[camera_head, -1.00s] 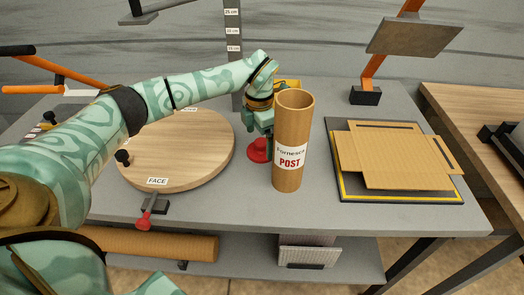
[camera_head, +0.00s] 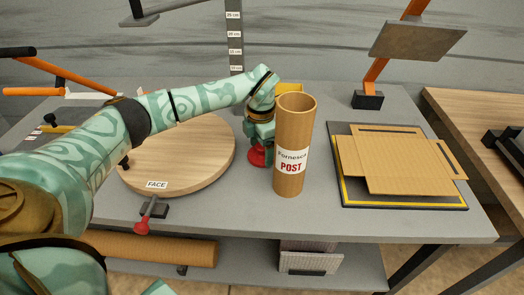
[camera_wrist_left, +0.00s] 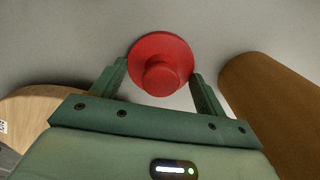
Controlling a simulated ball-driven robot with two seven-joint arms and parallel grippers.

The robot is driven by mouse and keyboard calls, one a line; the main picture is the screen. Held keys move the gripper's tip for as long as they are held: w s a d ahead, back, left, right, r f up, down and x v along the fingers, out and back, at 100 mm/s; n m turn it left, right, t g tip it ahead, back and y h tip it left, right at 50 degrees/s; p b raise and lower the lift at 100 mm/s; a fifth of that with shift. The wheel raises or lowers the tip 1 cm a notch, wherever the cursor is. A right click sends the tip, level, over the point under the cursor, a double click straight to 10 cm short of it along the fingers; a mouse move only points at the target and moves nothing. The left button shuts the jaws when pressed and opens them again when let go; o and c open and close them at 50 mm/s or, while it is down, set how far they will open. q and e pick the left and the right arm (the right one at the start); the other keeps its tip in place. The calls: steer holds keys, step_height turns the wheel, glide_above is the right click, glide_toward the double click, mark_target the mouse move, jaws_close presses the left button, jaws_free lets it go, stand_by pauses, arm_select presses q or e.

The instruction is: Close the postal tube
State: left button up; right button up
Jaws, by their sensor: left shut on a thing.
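The postal tube (camera_head: 293,128), a brown cardboard cylinder with a label reading "POST", stands upright on the grey table with its top open. A red cap (camera_head: 257,155) with a round knob is on the table to the left of the tube, partly hidden by my gripper. My left gripper (camera_head: 262,143) reaches down and is shut on the cap. In the left wrist view the cap (camera_wrist_left: 161,62) lies between the fingertips, and the tube (camera_wrist_left: 275,100) is close on the right, apart from the gripper. My right gripper is not in view.
A round wooden board (camera_head: 180,155) labelled "FACE" lies to the left. Flat cardboard (camera_head: 385,160) lies on a black and yellow tray (camera_head: 400,200) to the right. A measuring post (camera_head: 235,50) and a yellow object (camera_head: 290,88) stand behind.

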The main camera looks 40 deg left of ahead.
arm_select(q)
step_height(320, 180, up, 10)
steer(key=p, duration=0.3)
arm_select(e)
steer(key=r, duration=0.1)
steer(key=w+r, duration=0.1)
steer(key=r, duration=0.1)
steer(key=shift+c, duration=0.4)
